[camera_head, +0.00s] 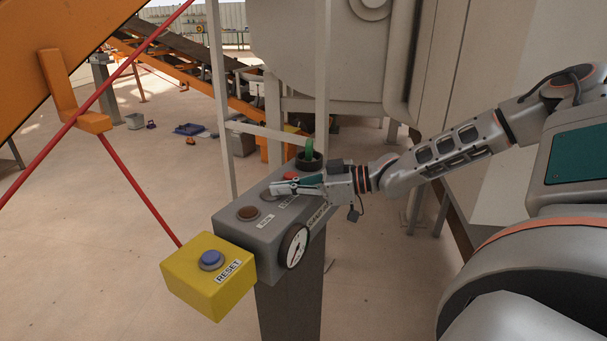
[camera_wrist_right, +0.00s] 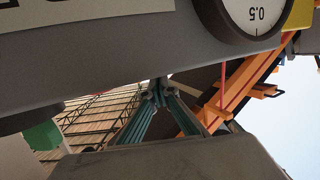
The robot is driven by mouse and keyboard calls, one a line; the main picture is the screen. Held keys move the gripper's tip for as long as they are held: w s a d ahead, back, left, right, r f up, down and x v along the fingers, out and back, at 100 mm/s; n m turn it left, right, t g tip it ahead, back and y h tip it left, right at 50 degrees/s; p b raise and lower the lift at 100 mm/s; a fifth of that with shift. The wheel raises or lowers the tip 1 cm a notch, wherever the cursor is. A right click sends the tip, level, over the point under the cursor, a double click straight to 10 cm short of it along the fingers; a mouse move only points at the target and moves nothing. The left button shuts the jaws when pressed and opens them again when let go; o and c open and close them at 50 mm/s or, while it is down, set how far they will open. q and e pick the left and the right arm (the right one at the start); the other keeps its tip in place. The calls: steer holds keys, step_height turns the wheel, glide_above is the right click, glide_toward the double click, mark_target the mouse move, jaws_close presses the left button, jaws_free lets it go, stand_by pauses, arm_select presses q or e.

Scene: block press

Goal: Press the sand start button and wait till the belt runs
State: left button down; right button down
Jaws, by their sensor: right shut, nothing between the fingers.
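A grey control box (camera_head: 265,237) stands on a dark post. Its top carries a brown button (camera_head: 248,213) with a small label I cannot read surely, a red button (camera_head: 291,176) and a green knob (camera_head: 309,150) in a dark ring. I cannot tell surely which is the sand start button. My right gripper (camera_head: 274,187) is shut and empty over the box top, between the brown and red buttons; contact is unclear. In the right wrist view its teal fingers (camera_wrist_right: 157,88) meet at the grey box (camera_wrist_right: 110,75). My left gripper is not in view.
A yellow box (camera_head: 195,289) with a blue RESET button (camera_head: 211,259) adjoins the control box. A round gauge (camera_head: 293,246) sits on the box's front. A red rope or bar (camera_head: 140,185) slants down to the yellow box. An orange-framed belt (camera_head: 190,57) lies behind. Left floor is largely clear.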

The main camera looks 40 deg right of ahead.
mark_target(284, 198)
step_height(284, 198, up, 4)
steer(key=p, duration=0.3)
steer(key=shift+s+d+f, duration=0.1)
steer(key=shift+s, duration=0.05)
steer(key=shift+s+r+p, duration=0.1)
steer(key=shift+r+p, duration=0.15)
steer(key=shift+p, duration=0.1)
steer(key=p+v, duration=0.2)
steer(key=v, duration=0.7)
steer(key=shift+s+d+f, duration=0.2)
steer(key=shift+d, duration=0.05)
